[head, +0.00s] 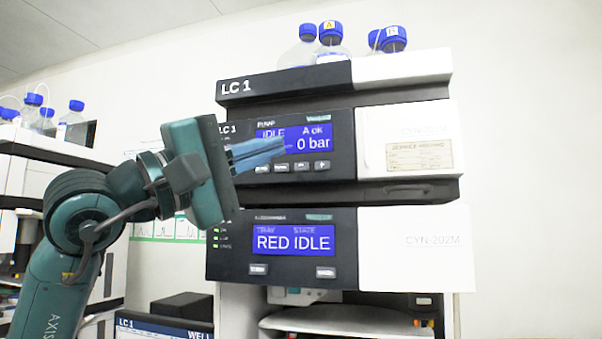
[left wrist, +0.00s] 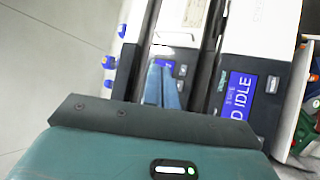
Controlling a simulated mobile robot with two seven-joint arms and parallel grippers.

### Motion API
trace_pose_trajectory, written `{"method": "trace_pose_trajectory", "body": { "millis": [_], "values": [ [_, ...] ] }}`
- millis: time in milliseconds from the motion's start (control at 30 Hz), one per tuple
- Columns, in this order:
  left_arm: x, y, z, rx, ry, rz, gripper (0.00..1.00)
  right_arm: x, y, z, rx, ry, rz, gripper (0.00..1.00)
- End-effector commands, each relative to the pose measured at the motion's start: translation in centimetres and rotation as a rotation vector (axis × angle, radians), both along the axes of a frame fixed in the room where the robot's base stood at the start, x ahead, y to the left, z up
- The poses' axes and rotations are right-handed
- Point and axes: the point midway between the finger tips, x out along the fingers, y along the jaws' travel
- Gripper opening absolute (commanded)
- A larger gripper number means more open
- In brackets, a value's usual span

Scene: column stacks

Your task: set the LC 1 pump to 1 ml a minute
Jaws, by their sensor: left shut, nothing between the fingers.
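The LC 1 stack stands in the middle of the head view. Its pump module (head: 340,122) has a blue display (head: 316,143) that reads "IDLE", "A ok" and "0 bar"; part of it is hidden behind my gripper. A row of small buttons (head: 301,167) sits under the display. My left gripper (head: 282,146) is shut and empty, its blue fingers pointing at the pump panel, in front of the display's left part. I cannot tell whether the tips touch. In the left wrist view the shut fingers (left wrist: 162,85) point toward the pump panel. My right gripper is not in view.
Below the pump, another module shows "RED IDLE" on its display (head: 293,241). Several blue-capped bottles (head: 330,42) stand on top of the stack. A service label (head: 419,155) is on the pump's white front. Another stack (head: 40,165) stands at left; a dark LC 1 screen (head: 165,328) is below.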

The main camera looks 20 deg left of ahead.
Motion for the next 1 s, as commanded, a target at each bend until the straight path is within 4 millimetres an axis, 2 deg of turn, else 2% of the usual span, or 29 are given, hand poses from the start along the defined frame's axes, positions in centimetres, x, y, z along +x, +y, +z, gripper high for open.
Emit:
{"method": "trace_pose_trajectory", "body": {
  "millis": [400, 567, 1000],
  "values": [
    [-0.1, 0.1, 0.0, 0.028, -0.037, 0.025, 0.0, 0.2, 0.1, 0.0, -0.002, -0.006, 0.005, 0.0],
    [0.5, 0.1, 0.1, 0.028, -0.036, 0.023, 0.0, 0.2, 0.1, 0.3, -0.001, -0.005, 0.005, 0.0],
    [6.3, -0.1, 0.1, 0.027, -0.031, 0.022, 0.0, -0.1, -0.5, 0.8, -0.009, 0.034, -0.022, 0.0]
  ]
}}
